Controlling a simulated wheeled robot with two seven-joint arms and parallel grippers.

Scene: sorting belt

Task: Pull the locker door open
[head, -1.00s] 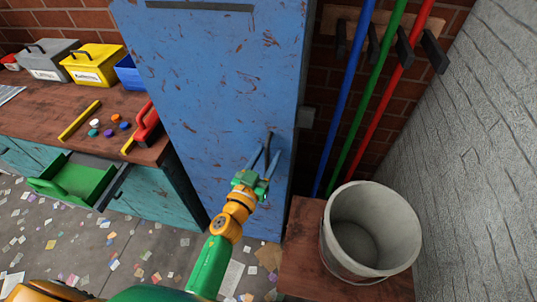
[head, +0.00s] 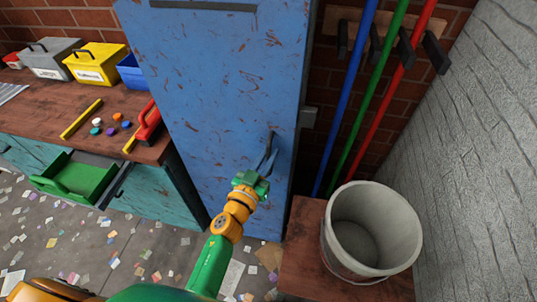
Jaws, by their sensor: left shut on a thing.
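The blue locker door (head: 215,95) is scuffed and fills the middle of the head view; it looks shut. Its dark upright handle (head: 271,140) sits near the door's right edge. My left gripper (head: 267,162) is at the handle, its fingers closed together on the handle's lower part. The fingers hide some of the handle. My right gripper is not in view.
A bucket (head: 336,225) stands on a wooden surface (head: 303,235) right of the locker. Blue, green and red poles (head: 379,90) hang behind it. A workbench (head: 40,112) stands left, with an open green drawer (head: 75,178) below. Paper scraps litter the floor.

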